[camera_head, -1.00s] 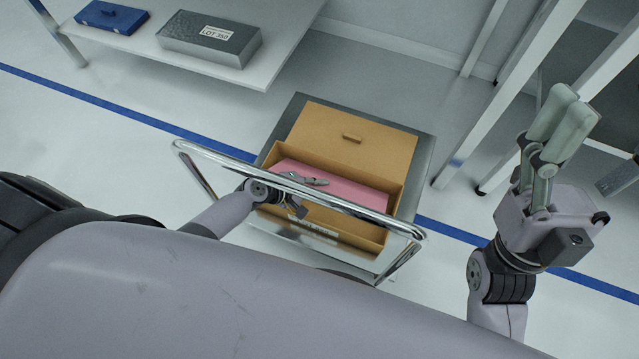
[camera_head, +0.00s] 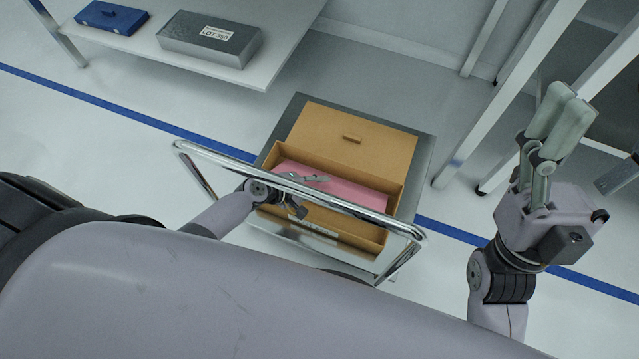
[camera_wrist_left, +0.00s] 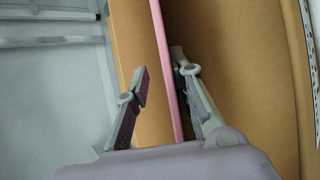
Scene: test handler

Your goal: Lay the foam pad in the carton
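The pink foam pad (camera_head: 350,192) is inside the brown carton (camera_head: 342,233), whose lid stands open at the back. My left gripper (camera_head: 311,178) reaches over the pad in the head view. In the left wrist view, the pad (camera_wrist_left: 166,70) shows as a thin pink edge between the two fingers of my left gripper (camera_wrist_left: 158,80). The right-hand finger is close to the pad, and a gap shows on the other side, so this gripper is open. My right gripper (camera_head: 562,110) is raised at the right, away from the carton; its fingers overlap in view.
The carton stands on a metal cart (camera_head: 420,160) with a chrome handle (camera_head: 215,155) in front of it. A shelf (camera_head: 280,60) at the back left bears a grey LOT box (camera_head: 208,40) and a blue case (camera_head: 104,17). White frame legs stand at the right.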

